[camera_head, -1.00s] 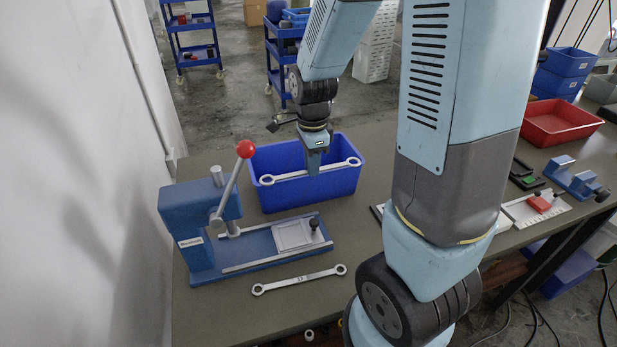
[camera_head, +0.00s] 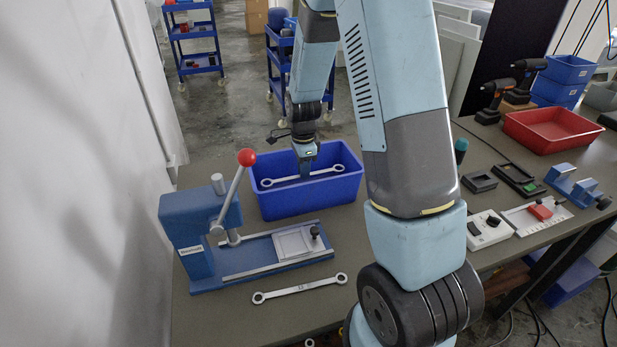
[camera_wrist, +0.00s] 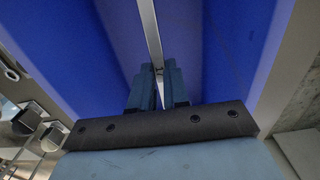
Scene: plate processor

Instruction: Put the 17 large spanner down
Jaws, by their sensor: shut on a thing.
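My gripper (camera_head: 305,175) is shut on the shaft of a long silver spanner (camera_head: 323,171) with a ring at each end. The held spanner lies lengthwise within the opening of the blue bin (camera_head: 310,198); I cannot tell whether it touches the bottom. In the wrist view, the gripper fingers (camera_wrist: 160,85) pinch the shaft (camera_wrist: 149,30) between the bin's blue walls (camera_wrist: 225,45). A second, similar spanner (camera_head: 300,288) lies on the table in front of the press. No size marking is readable on either spanner.
A blue press (camera_head: 200,240) with a red-knobbed lever (camera_head: 247,157) stands left, close to the bin. My arm covers the table's middle. At right are a red tray (camera_head: 550,128), a blue fixture (camera_head: 578,184) and small black trays (camera_head: 515,178).

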